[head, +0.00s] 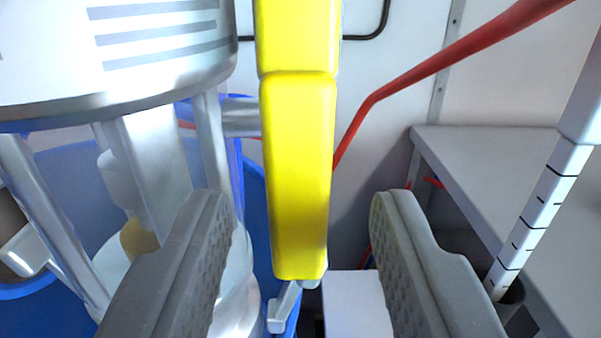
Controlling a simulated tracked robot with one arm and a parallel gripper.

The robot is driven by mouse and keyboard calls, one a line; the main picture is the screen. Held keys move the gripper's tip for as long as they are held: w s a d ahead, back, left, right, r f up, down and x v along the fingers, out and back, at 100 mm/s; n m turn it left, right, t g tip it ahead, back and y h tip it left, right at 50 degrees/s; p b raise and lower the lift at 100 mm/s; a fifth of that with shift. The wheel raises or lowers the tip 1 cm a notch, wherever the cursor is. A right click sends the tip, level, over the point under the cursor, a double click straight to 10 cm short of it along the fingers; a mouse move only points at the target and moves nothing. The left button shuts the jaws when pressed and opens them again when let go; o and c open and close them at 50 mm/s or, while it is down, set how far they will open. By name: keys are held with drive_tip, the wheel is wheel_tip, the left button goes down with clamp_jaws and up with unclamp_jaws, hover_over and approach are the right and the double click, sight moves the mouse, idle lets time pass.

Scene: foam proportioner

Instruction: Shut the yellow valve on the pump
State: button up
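The yellow valve handle (299,175) is a long upright bar in the middle of the head view. Its top runs out of the picture and its lower end stops near a small metal fitting (285,305). The pump (150,50) is the silver cylinder with grey stripes at the left, on metal legs. My gripper (301,210) is open, with one grey finger on each side of the lower part of the handle. Gaps show between both fingers and the handle, so I see no contact. The valve body behind the handle is mostly hidden.
A blue drum (50,315) stands below and behind the pump. A red pipe (440,60) slants across the back wall. A grey bench (500,165) and a white marked rod (540,215) are at the right. A white box (355,300) sits low in the middle.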

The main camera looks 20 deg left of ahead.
drive_tip(key=shift+w+a, duration=0.15)
drive_tip(key=shift+w, duration=0.3)
drive_tip(key=shift+c, duration=0.3)
